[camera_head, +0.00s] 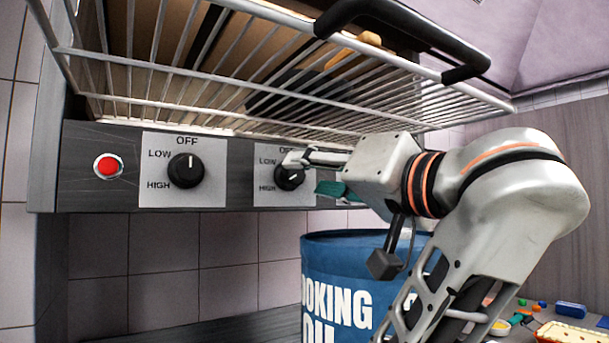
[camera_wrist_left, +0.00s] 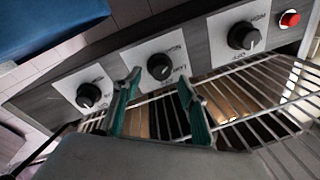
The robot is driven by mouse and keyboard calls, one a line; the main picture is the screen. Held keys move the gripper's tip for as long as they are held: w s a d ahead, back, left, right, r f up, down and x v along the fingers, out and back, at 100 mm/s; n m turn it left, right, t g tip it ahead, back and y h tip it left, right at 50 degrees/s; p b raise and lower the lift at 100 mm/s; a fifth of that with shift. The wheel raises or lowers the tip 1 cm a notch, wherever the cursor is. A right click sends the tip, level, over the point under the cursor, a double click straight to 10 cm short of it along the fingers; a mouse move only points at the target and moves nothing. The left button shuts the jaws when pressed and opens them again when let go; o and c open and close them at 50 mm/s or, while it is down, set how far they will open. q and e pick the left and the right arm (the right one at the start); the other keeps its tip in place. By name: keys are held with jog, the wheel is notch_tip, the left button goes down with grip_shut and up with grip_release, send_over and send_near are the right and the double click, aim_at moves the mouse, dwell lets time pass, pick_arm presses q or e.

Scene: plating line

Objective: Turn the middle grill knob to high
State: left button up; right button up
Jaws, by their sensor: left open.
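The middle grill knob (camera_head: 289,177) is black and round, on a white plate with OFF, LOW and HIGH labels. It also shows in the left wrist view (camera_wrist_left: 160,66). My left gripper (camera_head: 309,172) is at this knob, with its fingers partly in front of it in the head view. In the left wrist view its two green-padded fingers (camera_wrist_left: 159,78) are spread apart, with the knob framed between the tips. I cannot tell whether they touch it. I cannot read the knob's pointer surely. My right gripper is in neither view.
The left knob (camera_head: 186,171) points at OFF, beside a red button (camera_head: 108,166). A third knob (camera_wrist_left: 88,95) shows in the left wrist view. A wire rack (camera_head: 250,85) juts out just above the panel. A blue bin (camera_head: 335,285) stands below my arm.

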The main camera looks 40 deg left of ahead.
pick_arm(q)
jog(key=shift+v, duration=2.15)
